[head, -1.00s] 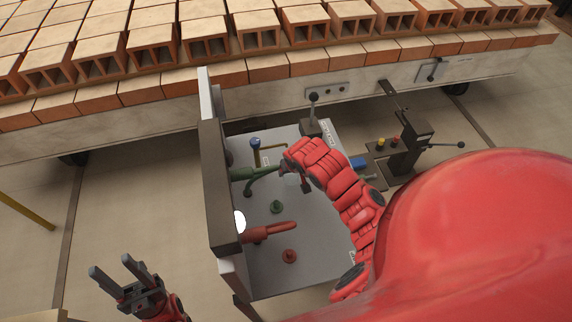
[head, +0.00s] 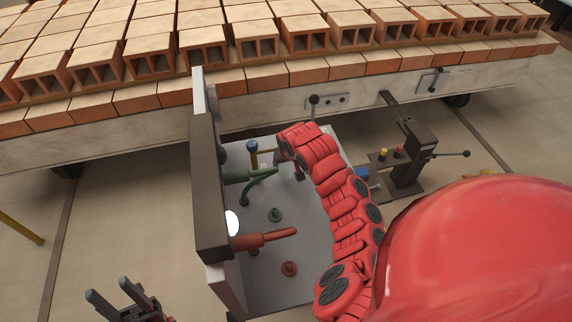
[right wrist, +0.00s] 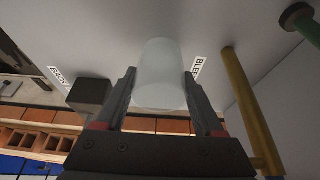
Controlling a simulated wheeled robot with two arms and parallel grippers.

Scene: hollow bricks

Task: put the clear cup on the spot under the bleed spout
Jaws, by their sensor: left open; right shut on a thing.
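The clear cup (right wrist: 160,75), pale and see-through, sits between the fingers of my right gripper (right wrist: 160,100) in the right wrist view. The gripper is shut on it. In the head view my right gripper (head: 288,160) is over the grey panel (head: 295,215), beside the tip of a green spout (head: 240,176); the cup is hard to make out there. A label starting "BLEE" (right wrist: 198,68) shows just right of the cup, near a yellow pipe (right wrist: 250,110). I cannot tell the cup's height above the panel. My left gripper (head: 108,290) is open and empty at lower left.
A red spout (head: 265,238) and green and red knobs (head: 275,215) stand on the panel side. A dark upright plate (head: 207,190) bounds its left. A loaded brick car (head: 290,100) runs behind. A lever stand (head: 407,160) is at right.

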